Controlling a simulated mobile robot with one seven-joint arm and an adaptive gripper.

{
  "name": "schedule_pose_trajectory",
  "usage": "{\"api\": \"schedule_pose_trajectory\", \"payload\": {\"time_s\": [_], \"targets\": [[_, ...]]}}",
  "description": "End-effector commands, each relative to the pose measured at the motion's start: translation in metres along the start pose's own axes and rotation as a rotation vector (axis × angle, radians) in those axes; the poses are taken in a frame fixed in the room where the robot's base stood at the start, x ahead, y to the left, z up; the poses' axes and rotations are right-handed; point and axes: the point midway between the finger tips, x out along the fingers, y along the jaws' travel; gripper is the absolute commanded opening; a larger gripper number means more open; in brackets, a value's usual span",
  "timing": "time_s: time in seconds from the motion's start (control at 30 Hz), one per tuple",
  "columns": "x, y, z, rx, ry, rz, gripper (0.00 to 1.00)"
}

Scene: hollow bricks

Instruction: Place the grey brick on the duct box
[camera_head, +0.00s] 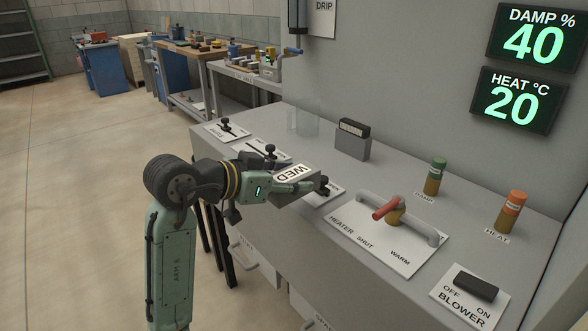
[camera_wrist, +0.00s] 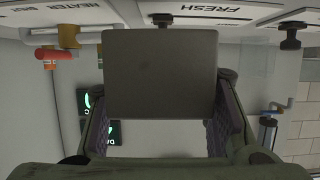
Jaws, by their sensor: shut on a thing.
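My gripper (camera_head: 303,187) is shut on the grey brick (camera_head: 287,200), held above the front part of the long grey bench-like box (camera_head: 300,140). A white WED label shows at the brick's top. In the wrist view, the brick (camera_wrist: 160,72) is a plain dark grey square between the two fingers, and its far side is hidden. No label tells which of these is the duct box.
A red-handled heater lever (camera_head: 387,208) stands right of my gripper. Black knobs (camera_head: 270,152) on label plates line the front edge. A green cylinder (camera_head: 435,177), an orange cylinder (camera_head: 510,211) and a clear vessel (camera_head: 304,117) also stand here. Bare surface lies around the small grey box.

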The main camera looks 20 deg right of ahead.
Motion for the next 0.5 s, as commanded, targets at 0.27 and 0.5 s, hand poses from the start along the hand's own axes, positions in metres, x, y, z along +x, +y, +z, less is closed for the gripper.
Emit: {"api": "schedule_pose_trajectory", "payload": {"time_s": [0.27,0.5], "targets": [[0.046,-0.053,-0.017,-0.001,0.001,0.001,0.0],[0.068,-0.078,-0.021,0.002,0.003,-0.002,0.0]]}}
